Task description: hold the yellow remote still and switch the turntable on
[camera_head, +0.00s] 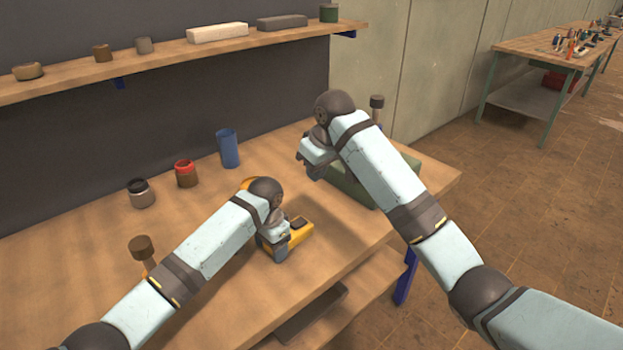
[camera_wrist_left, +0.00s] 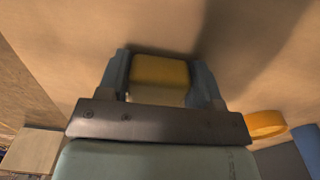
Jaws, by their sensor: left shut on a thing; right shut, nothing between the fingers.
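The yellow remote (camera_head: 299,234) lies on the wooden workbench near its front edge. My left gripper (camera_head: 278,244) is shut around it; in the left wrist view the remote (camera_wrist_left: 160,72) sits between the two fingers. My right gripper (camera_head: 312,168) is shut and empty, above the bench at the left end of a green box (camera_head: 352,187). My right arm hides part of this box. A round orange-yellow thing (camera_head: 250,183) is partly hidden behind my left wrist and also shows in the left wrist view (camera_wrist_left: 265,124). I cannot tell which thing is the turntable.
A blue cup (camera_head: 228,148), a red-topped jar (camera_head: 186,174) and a dark-lidded jar (camera_head: 141,194) stand at the back of the bench. A brown-headed mallet (camera_head: 141,248) is beside my left arm. A shelf (camera_head: 170,62) with several items runs above.

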